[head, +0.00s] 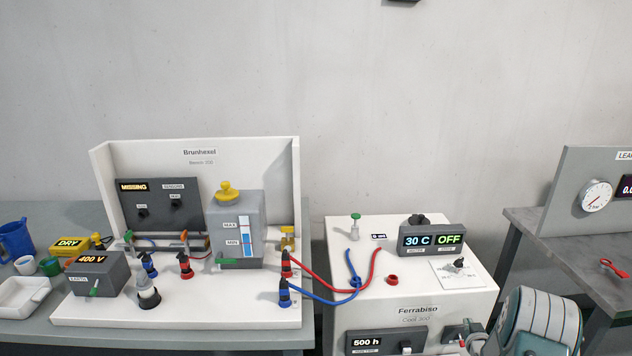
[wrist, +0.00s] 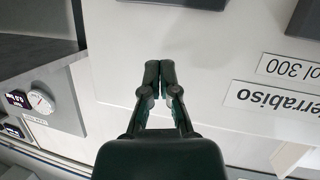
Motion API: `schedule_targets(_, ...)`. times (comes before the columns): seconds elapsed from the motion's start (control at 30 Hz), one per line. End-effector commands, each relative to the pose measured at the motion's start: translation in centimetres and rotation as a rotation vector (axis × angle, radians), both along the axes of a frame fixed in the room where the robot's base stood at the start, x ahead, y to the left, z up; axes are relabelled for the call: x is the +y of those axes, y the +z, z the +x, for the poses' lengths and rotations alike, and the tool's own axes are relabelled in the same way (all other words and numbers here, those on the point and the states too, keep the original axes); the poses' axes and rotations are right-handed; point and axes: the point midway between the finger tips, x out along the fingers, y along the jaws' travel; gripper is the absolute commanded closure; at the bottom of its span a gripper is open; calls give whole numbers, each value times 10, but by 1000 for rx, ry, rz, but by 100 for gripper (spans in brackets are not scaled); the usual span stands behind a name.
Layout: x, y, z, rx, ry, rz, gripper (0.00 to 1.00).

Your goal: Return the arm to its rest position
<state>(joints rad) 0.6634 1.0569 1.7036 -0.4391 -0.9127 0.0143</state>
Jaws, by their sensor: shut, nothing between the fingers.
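My gripper (wrist: 160,72) shows in the middle of the wrist view. Its two dark green fingers are together at the tips, with nothing held between them. Behind the fingers is the white face of the Ferrabiso machine (wrist: 215,75), with its name labels at the right. I cannot tell the exact gap between the fingertips and that face. In the head view, a rounded grey and teal part of my arm shows at the bottom right, in front of the bench and beside the Ferrabiso machine (head: 455,300). The gripper itself cannot be made out there.
The Brunhexel stand (head: 200,150) is at the left, its screen reading MISSING. Red (head: 335,290) and blue (head: 320,299) hoses run from it to the Ferrabiso top. A grey bench (head: 530,225) with a gauge panel (head: 570,180) stands at the right.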

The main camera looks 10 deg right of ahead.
Motion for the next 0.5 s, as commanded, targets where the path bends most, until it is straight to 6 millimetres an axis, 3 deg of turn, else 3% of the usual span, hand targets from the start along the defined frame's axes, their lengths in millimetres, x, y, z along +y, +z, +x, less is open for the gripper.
schedule_targets(0.03, 8, 23, 7, 16, 3, -6, 100)
schedule_targets(0.23, 37, 86, 17, 98, -2, -5, 100)
schedule_targets(0.5, 94, 173, 8, 207, -6, 10, 100)
